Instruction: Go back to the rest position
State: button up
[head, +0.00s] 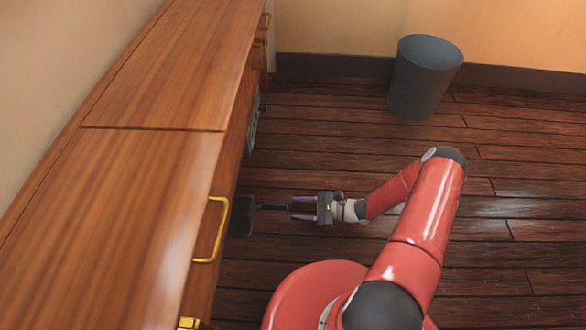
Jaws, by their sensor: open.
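My gripper (291,208) is in the head view, at the end of my red arm, low over the wooden floor. It points left toward the front of the wooden cabinet. Its two purple-tipped fingers are apart, with nothing seen held in them. A dark bar (272,207) with a dark plate (242,215) at its left end lies just left of the fingers, by the cabinet front. The bar's right end reaches close to the fingers; I cannot tell whether they touch.
The wooden cabinet (120,215) fills the left side, with a brass handle (211,230) sticking out from its front. A grey bin (425,80) stands at the back right by the wall. The dark plank floor (330,130) between cabinet and bin is clear.

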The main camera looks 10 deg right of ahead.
jog(key=s+d+r+n+g+h, duration=0.1)
jog(key=s+r+n+g+h, duration=0.3)
jog(key=r, duration=0.9)
jog(key=w+d+r+n+g+h, duration=0.1)
jog(key=d+r+n+g+h, duration=0.15)
jog(key=r+n+h, duration=0.75)
jog(key=s+r+n+t+h, duration=0.2)
jog(key=s+r+t, duration=0.2)
jog(key=s+r, duration=0.55)
jog(key=s+r+n+t+h, duration=0.2)
jog(key=s+r+t, duration=0.3)
jog(key=r, duration=0.8)
notch_tip(320, 180, up, 13)
jog(key=s+p, duration=0.1)
jog(key=p, duration=1.2)
jog(key=shift+s+d+f+g, duration=0.2)
jog(key=shift+d+g, duration=0.15)
jog(key=shift+g, duration=0.1)
